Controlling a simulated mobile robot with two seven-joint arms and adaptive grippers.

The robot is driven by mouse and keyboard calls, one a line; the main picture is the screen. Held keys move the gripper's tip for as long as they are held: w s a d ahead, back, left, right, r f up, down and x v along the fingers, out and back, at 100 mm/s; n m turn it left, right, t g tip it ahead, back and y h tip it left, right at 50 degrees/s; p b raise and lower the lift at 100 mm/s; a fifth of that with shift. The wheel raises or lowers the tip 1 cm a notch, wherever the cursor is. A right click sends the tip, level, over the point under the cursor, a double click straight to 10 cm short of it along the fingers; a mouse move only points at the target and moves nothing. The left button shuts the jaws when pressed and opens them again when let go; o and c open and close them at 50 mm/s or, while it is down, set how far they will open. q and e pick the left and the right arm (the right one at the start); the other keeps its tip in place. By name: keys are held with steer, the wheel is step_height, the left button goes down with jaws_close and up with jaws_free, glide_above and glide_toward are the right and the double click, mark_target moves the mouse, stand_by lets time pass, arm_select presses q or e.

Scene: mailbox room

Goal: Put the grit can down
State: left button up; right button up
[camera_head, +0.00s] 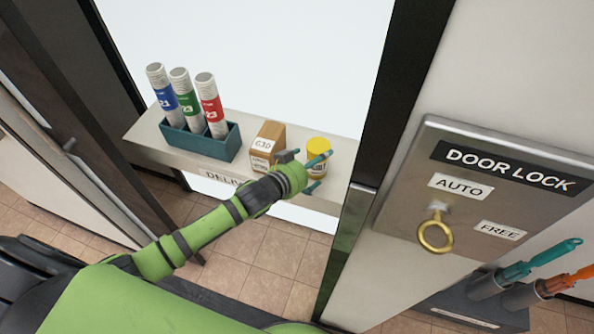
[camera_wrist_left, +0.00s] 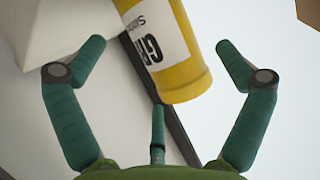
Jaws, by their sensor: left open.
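The grit can (camera_head: 318,147) is a yellow can with a white label. In the head view it appears upright on the delivery shelf (camera_head: 184,157), near its right end. My left gripper (camera_head: 306,168) is in front of the can, its fingers partly covering it. In the left wrist view the can (camera_wrist_left: 172,50) shows part of its label, "GR". The green fingers of the left gripper (camera_wrist_left: 158,75) are spread, with gaps between them and the can. The can's contact with the shelf is hard to see. My right gripper is out of view.
A brown box (camera_head: 268,138) labelled C30 stands just left of the can. A teal rack (camera_head: 205,146) holds three tubes further left. A dark door post (camera_head: 400,80) and a door lock panel (camera_head: 480,190) with a brass key ring are to the right.

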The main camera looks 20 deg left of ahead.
arm_select(q)
steer(key=v, duration=0.8)
steer(key=shift+s, duration=0.3)
steer(key=shift+a, duration=0.1)
steer(key=s+a+f+n+g+y, duration=0.1)
steer(key=s+a+f+g, duration=0.15)
steer(key=f, duration=0.65)
steer(key=s+a+f+g+y, duration=0.15)
steer(key=s+a+f, duration=0.25)
steer(key=f, duration=0.5)
steer(key=s+a+f+n+g+y, duration=0.1)
steer(key=s+a+f+y, duration=0.15)
steer(key=f, duration=0.65)
steer(key=s+d+f+g, duration=0.1)
steer(key=s+f, duration=0.4)
steer(key=s, duration=0.5)
steer(key=s+f+g, duration=0.3)
steer(key=s+f, duration=0.2)
steer(key=s, duration=0.5)
steer(key=s+d+f+g, duration=0.1)
steer(key=s+f+g, duration=0.1)
steer(key=s+f, duration=0.3)
steer(key=s, duration=0.4)
steer(key=shift+s+d+f, duration=0.3)
steer(key=shift+s, duration=0.1)
